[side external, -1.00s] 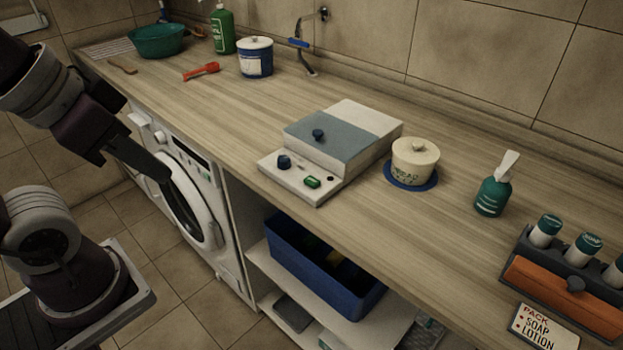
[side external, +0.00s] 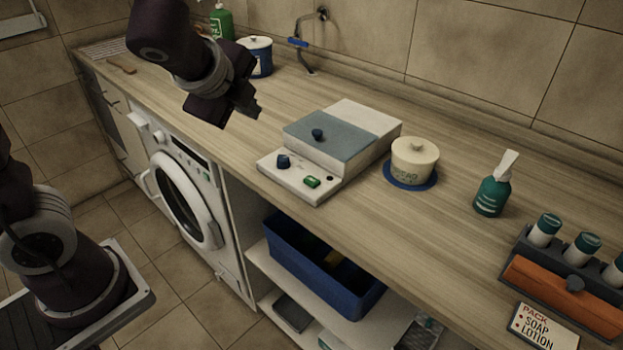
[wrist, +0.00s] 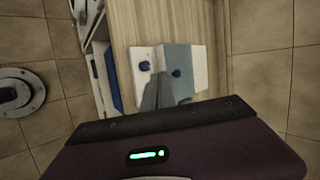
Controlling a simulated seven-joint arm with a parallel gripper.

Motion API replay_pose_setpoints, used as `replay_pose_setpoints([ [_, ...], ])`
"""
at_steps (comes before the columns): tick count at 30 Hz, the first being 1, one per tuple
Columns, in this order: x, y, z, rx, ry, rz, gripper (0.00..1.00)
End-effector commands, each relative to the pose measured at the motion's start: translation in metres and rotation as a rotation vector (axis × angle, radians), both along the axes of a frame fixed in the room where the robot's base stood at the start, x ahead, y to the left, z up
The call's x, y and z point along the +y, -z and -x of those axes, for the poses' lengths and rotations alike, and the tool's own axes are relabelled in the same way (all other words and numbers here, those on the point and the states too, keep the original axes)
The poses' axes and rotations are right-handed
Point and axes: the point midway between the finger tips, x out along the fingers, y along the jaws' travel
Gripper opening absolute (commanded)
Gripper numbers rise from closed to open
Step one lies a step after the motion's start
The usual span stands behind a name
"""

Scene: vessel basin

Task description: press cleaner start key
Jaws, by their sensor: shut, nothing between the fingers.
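The cleaner (side external: 375,116) is a white box with a blue-grey lid on the counter. A lid knob (side external: 317,134) stands on top. Its front panel carries a dark blue dial (side external: 283,161), a small dark spot and a green key (side external: 312,182), which looks like the start key. My gripper (side external: 256,110) is shut and empty, in the air above the counter, to the left of the cleaner and apart from it. In the wrist view, the fingers (wrist: 158,88) overlap part of the cleaner (wrist: 199,68), and the green key is not visible there.
A cream lidded pot (side external: 415,161) on a blue mat stands right of the cleaner, then a green pump bottle (side external: 492,195) and a bottle rack (side external: 560,295). A blue-and-white canister (side external: 261,57) and tap (side external: 304,55) are behind. A blue bin (side external: 320,275) sits below the counter.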

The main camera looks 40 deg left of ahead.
Motion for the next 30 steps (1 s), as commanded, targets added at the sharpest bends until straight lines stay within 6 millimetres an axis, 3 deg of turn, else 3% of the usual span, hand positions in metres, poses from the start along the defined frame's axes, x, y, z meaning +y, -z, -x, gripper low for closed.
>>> replay_pose_setpoints([
  [3,-0.022,0.022,-0.043,0.049,0.278,-0.175,0.00],
  [9,-0.051,0.049,-0.079,0.092,0.575,-0.343,0.00],
  [23,-0.057,0.057,-0.085,0.099,0.635,-0.377,0.00],
  [30,-0.058,0.084,-0.084,0.105,0.639,-0.378,0.00],
])
